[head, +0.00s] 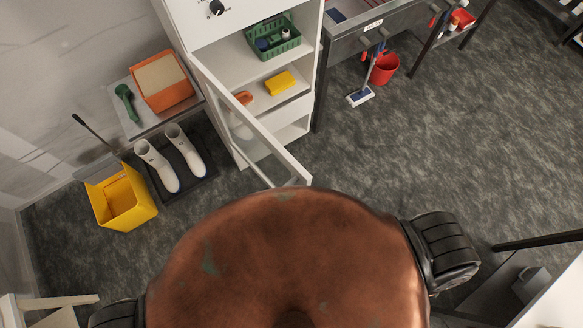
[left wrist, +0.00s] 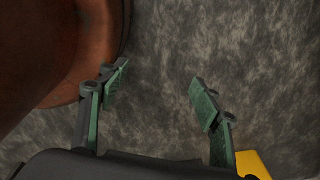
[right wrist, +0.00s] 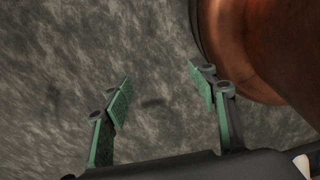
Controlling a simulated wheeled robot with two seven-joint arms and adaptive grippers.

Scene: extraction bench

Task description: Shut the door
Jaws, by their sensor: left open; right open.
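A white door (head: 250,125) with a clear pane stands open on the front of a white cabinet (head: 291,123) in the head view. It is hinged on the cabinet's left side and swings out toward my body. Its free edge ends just in front of my copper-coloured body, which may hide part of it. My left gripper (left wrist: 158,85) is open and empty above the grey floor in the left wrist view. My right gripper (right wrist: 158,85) is open and empty above the floor in the right wrist view. Neither gripper shows in the head view, and neither touches the door.
The cabinet's shelves hold a green basket (head: 291,48) and a yellow item (head: 280,83). Left of the door are white boots (head: 157,165) on a dark tray and a yellow bucket (head: 124,200). A red bucket (head: 384,69) stands right. The floor (head: 430,145) is clear at right.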

